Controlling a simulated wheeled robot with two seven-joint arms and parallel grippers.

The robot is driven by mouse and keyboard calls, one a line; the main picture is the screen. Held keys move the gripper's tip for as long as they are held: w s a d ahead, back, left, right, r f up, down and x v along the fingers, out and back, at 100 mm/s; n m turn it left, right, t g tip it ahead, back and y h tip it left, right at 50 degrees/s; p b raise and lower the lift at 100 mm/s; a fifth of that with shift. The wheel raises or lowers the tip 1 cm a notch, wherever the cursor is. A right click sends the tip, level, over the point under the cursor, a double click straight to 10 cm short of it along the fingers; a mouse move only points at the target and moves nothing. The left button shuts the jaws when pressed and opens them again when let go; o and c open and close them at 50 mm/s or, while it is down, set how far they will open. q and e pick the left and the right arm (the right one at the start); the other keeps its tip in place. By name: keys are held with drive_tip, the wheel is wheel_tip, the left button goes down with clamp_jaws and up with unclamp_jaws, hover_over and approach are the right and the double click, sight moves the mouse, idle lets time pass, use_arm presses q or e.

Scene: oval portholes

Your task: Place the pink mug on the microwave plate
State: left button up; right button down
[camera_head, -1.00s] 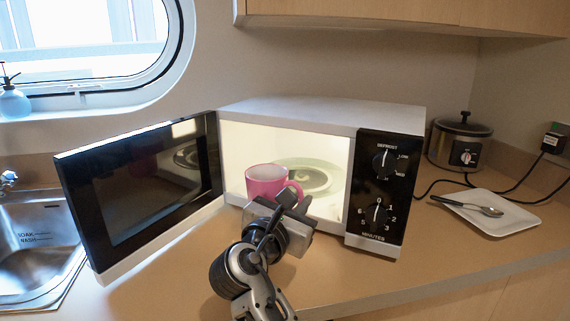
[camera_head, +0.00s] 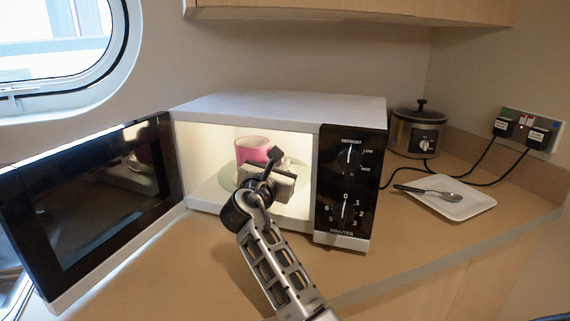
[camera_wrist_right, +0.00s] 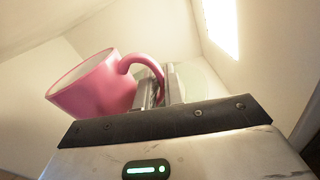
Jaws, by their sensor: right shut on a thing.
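The pink mug (camera_head: 252,149) is inside the lit microwave, upright or nearly so, above or at the round plate (camera_head: 228,178). In the head view I cannot tell whether its base touches the plate. My right gripper (camera_head: 273,161) reaches in through the open front and is shut on the mug's handle. In the right wrist view the mug (camera_wrist_right: 98,88) is left of the fingers (camera_wrist_right: 160,88), with its handle between them. My wrist hides the mug's lower part and some of the plate in the head view. My left gripper is not in view.
The microwave (camera_head: 280,107) has its door (camera_head: 95,205) swung open to the left and its control panel (camera_head: 350,190) on the right. The counter in front is clear.

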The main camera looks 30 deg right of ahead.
drive_tip(key=x, duration=0.4)
drive_tip(key=shift+w+r, duration=0.1)
drive_tip(key=shift+r, duration=0.1)
drive_tip(key=shift+f, duration=0.8)
drive_tip(key=shift+f, duration=0.3)
drive_tip(key=shift+f, duration=0.15)
drive_tip(key=c, duration=1.5)
unclamp_jaws()
drive_tip(key=shift+f, duration=0.35)
drive_tip(key=shift+r, duration=0.25)
drive_tip(key=v, duration=1.2)
drive_tip(key=shift+r, duration=0.45)
